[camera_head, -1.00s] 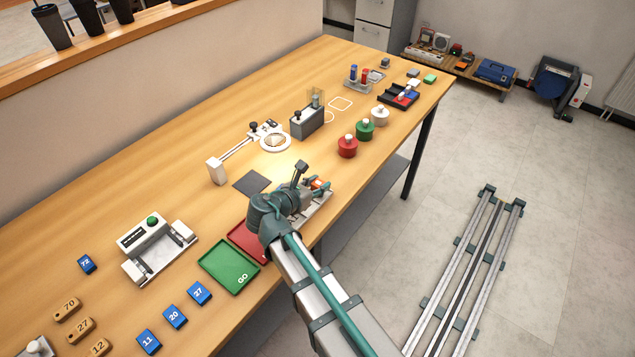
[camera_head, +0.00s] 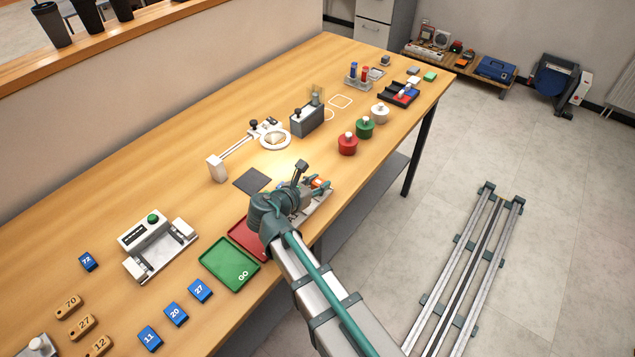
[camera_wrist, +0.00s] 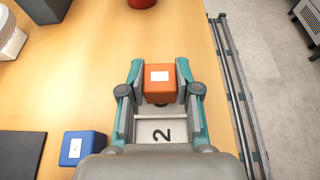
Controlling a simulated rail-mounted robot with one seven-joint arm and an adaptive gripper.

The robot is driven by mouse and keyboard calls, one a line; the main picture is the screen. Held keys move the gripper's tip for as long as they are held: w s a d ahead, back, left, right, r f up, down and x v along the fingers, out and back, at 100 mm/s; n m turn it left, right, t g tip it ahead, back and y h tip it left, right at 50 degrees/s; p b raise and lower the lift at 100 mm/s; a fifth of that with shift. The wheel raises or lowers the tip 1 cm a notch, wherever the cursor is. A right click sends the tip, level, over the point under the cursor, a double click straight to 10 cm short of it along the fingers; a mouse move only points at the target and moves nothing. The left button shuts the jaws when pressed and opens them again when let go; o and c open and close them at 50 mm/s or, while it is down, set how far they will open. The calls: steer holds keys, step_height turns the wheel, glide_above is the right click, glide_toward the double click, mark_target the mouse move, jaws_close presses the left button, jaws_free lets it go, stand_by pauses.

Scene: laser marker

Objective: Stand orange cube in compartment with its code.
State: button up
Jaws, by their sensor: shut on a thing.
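The orange cube (camera_wrist: 160,78) is between the two fingers of my gripper (camera_wrist: 159,88) in the wrist view, which is shut on it. A small pale patch with a mark too small to read is on its visible face. A pale grey holder (camera_wrist: 160,130) with a printed 2 lies below and between the fingers. In the head view the orange cube (camera_head: 318,183) shows partly behind my gripper, above or at the light holder (camera_head: 320,203); I cannot tell whether it touches it.
A blue cube (camera_wrist: 83,148) is left of my gripper in the wrist view. A dark mat (camera_head: 252,180), a red tray (camera_head: 246,236) and a green GO tray (camera_head: 230,265) are nearby. A red weight-like jar (camera_head: 347,144) stands farther along the table. The table's front edge is close.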

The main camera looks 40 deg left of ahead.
steer(key=shift+f+p, duration=0.3)
steer(key=shift+f, duration=0.15)
stand_by(1.5)
steer(key=o, duration=1)
steer(key=shift+s, duration=0.1)
steer(key=v, duration=1.2)
steer(key=shift+r, duration=0.1)
steer(key=shift+r, duration=0.1)
